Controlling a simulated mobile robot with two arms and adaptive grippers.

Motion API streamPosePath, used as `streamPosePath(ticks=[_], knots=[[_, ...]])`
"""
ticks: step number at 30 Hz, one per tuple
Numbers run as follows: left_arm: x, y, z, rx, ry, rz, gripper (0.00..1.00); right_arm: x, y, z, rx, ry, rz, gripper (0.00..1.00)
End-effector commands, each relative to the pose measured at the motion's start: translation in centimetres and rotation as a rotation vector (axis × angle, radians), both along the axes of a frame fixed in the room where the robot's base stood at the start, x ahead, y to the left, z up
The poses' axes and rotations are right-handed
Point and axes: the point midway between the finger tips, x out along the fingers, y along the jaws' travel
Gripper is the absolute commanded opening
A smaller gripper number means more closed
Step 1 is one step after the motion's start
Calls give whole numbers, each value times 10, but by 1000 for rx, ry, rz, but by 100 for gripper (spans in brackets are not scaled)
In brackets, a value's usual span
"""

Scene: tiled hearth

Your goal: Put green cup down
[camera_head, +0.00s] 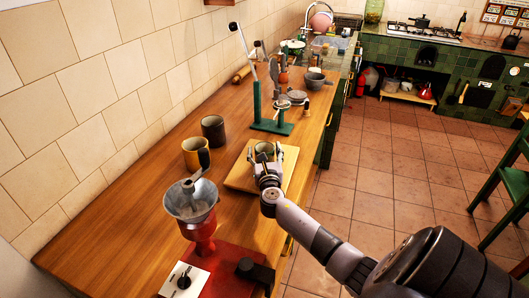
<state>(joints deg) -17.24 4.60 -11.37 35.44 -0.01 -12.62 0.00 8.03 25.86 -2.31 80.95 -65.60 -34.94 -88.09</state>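The green cup (265,147) is at the wooden board (237,180) on the counter, with its open top facing up. My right gripper (266,156) has a finger on each side of the cup and looks shut on it. The gripper hides most of the cup's body and its base, so I cannot tell whether the cup touches the board or is just above it. My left gripper is not in view.
A yellow mug (196,154) and a dark brown mug (213,130) stand left of the board. A red grinder with a metal funnel (190,201) stands in front. A green lever press (270,126) stands behind. Bare counter (130,215) lies at the left.

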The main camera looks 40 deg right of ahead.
Motion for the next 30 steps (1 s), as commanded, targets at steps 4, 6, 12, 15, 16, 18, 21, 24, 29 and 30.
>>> streamPosePath(ticks=[4,6,12,15,16,18,21,24,29,30], knots=[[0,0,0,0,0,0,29,0,0,0,0,0,0,71],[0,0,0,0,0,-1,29,0,0,0,0,0,0,71],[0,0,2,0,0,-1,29,-2,1,2,-1,1,1,71],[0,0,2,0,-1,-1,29,-12,9,1,-1,2,2,71],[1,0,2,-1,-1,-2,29,-16,12,2,-1,1,2,71],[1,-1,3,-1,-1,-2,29,-27,21,2,1,1,2,71],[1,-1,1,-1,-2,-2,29,-45,34,1,1,1,2,71],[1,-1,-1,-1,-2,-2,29,-63,47,0,2,1,2,71],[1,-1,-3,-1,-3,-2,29,-84,63,1,1,1,1,71],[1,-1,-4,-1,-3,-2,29,-87,66,1,1,1,1,71]])
